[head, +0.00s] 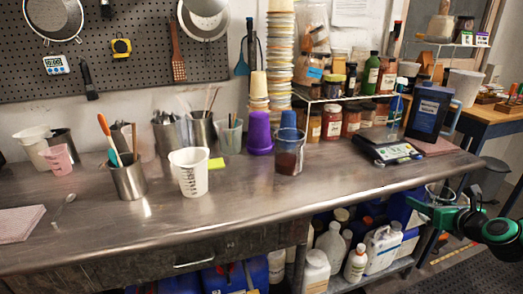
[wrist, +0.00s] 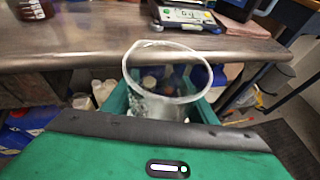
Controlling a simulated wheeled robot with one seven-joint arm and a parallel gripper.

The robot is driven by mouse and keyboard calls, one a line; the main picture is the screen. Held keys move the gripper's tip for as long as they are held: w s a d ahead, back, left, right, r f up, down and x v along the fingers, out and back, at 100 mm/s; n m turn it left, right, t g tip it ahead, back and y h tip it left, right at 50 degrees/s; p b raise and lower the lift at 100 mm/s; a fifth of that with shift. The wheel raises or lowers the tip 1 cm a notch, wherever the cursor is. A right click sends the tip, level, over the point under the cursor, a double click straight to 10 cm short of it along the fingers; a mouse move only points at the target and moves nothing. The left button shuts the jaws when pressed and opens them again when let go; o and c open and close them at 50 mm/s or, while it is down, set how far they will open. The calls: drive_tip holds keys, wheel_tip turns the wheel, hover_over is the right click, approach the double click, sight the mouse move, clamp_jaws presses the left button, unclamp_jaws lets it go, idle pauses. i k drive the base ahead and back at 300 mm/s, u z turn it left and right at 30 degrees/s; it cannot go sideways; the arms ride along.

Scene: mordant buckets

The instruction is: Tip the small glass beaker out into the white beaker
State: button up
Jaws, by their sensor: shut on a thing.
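My gripper (head: 437,208) is shut on the small glass beaker (head: 434,190), off the front right of the bench. In the wrist view the clear beaker (wrist: 133,77) stands between the green fingers, its round rim facing up toward the camera. The bench shows through the glass, so I cannot tell what is inside. The white beaker (head: 189,174), with dark markings on its side, stands upright on the bench left of centre, far left of my gripper. It is not in the wrist view.
A beaker of dark brown liquid (head: 288,158) stands between the white beaker and the scale (head: 391,151). A steel pot of tools (head: 128,181) is left of the white beaker. The bench edge (head: 300,206) lies between my gripper and the bench top. The front middle of the bench is clear.

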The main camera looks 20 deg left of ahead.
sight(192, 175)
drive_tip(key=z, duration=0.3)
drive_tip(key=k, duration=1.45)
drive_tip(key=u, duration=0.9)
drive_tip(key=i, duration=1)
